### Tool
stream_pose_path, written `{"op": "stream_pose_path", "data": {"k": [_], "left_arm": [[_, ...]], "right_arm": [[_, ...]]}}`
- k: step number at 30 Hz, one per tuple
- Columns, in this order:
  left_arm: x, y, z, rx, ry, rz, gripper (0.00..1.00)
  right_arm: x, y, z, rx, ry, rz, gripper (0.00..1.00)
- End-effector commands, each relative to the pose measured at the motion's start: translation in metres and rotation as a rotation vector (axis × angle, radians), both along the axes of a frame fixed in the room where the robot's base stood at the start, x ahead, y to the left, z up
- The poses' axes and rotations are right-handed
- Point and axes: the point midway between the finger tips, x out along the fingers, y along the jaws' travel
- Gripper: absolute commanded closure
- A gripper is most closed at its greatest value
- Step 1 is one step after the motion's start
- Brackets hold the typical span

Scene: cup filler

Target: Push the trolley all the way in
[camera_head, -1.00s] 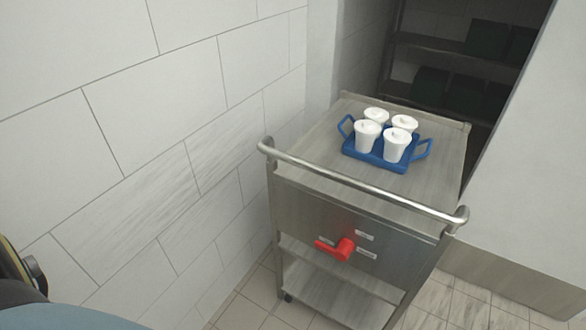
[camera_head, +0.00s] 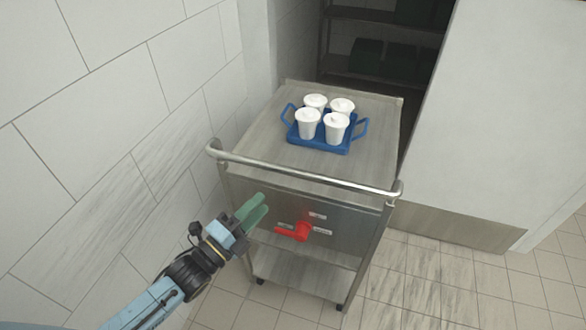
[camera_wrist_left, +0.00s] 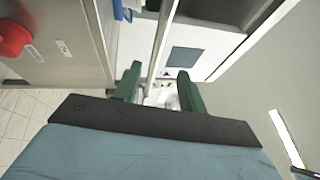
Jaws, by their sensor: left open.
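The steel trolley (camera_head: 372,115) stands in the doorway of a dark recess, its front panel and handle bar (camera_head: 300,174) towards me. A red lever (camera_head: 295,232) sits on the front panel; it also shows in the wrist view (camera_wrist_left: 12,38). My left gripper (camera_head: 259,207) is open and empty, with green fingers, in front of the panel's left part, below the handle bar in the picture. In the wrist view a bar (camera_wrist_left: 161,45) runs lengthwise in line with the gap between the fingers (camera_wrist_left: 160,88). I cannot tell whether they touch it. My right gripper is not in view.
A blue tray (camera_head: 318,145) with several white cups (camera_head: 308,123) stands on the trolley top. A tiled wall (camera_head: 120,130) is close on the left, a white wall (camera_head: 510,110) on the right. Dark shelves (camera_head: 380,35) are behind. Bare floor (camera_head: 450,290) lies front right.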

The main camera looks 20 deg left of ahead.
Motion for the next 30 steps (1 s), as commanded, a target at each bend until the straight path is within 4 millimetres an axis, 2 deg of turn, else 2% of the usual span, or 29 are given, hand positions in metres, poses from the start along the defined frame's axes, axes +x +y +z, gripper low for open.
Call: {"op": "stream_pose_path", "data": {"k": [12, 18, 24, 30], "left_arm": [[0.073, -0.033, 0.015, -0.004, 0.003, 0.001, 0.59], [0.100, -0.046, 0.020, -0.004, 0.005, 0.002, 0.59], [0.111, -0.051, 0.021, -0.003, 0.007, 0.001, 0.59], [0.112, -0.052, 0.021, -0.003, 0.007, 0.001, 0.59]], "right_arm": [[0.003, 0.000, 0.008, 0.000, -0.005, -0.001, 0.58], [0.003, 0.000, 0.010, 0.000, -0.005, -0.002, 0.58], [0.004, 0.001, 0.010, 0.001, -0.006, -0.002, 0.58], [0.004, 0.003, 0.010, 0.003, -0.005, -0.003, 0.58]]}}
